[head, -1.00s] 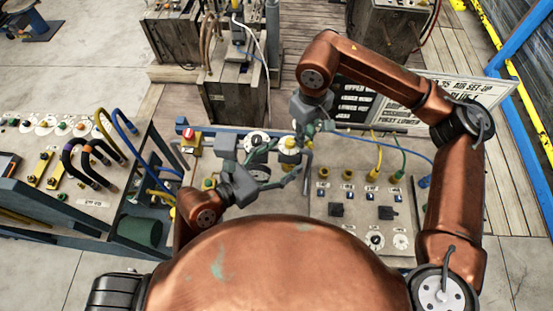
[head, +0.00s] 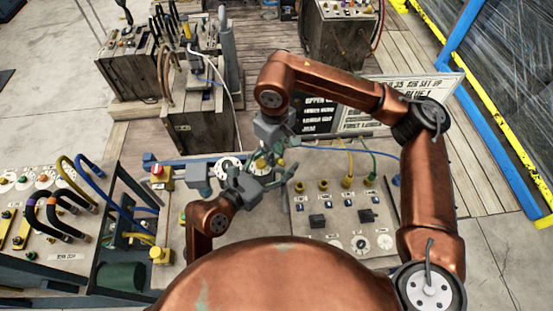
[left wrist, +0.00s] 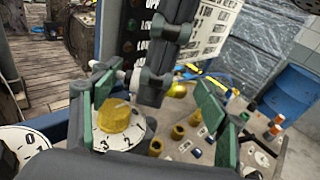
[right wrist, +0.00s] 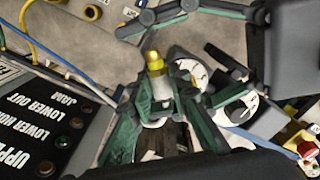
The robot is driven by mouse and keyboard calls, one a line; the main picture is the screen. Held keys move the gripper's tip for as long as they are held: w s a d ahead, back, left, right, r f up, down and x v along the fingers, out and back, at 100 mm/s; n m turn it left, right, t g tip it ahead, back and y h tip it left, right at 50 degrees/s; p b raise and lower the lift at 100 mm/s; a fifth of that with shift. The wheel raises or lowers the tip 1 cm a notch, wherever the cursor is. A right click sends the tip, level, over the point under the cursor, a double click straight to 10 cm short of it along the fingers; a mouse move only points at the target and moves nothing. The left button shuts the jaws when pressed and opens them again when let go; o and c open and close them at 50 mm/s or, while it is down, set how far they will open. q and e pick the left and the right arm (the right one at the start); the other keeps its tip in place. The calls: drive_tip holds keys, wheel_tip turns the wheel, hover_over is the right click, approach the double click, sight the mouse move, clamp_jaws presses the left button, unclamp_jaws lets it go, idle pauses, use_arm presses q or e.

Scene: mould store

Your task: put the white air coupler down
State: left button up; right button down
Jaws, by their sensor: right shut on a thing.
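The white air coupler (right wrist: 161,92), with a yellow tip, is held between the green-padded fingers of my right gripper (right wrist: 160,105) in the right wrist view. In the head view my right gripper (head: 268,150) is over the back of the grey panel, and the coupler is hard to make out among the fingers. My left gripper (left wrist: 158,100) is open, its green pads wide apart, with no thing visibly held. It also shows in the head view (head: 272,182), close in front of the right gripper. The right gripper's grey links cross the left wrist view.
The grey panel (head: 345,238) carries dials, switches and yellow hose fittings (head: 347,183). A yellow-knobbed dial (left wrist: 117,118) lies beyond the left fingers. A sign board (head: 385,105) stands behind. A side bench (head: 65,262) with looped hoses is at left. Blue and yellow rails run at right.

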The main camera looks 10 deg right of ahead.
use_arm(q)
drive_tip(key=shift+s+d, duration=0.1)
drive_tip(key=c, duration=1.1)
drive_tip(key=shift+c, duration=0.7)
use_arm(e)
drive_tip(key=c, duration=2.2)
unclamp_jaws()
drive_tip(key=shift+c, duration=0.2)
use_arm(q)
drive_tip(key=shift+c, duration=0.3)
use_arm(e)
drive_tip(key=o, duration=0.5)
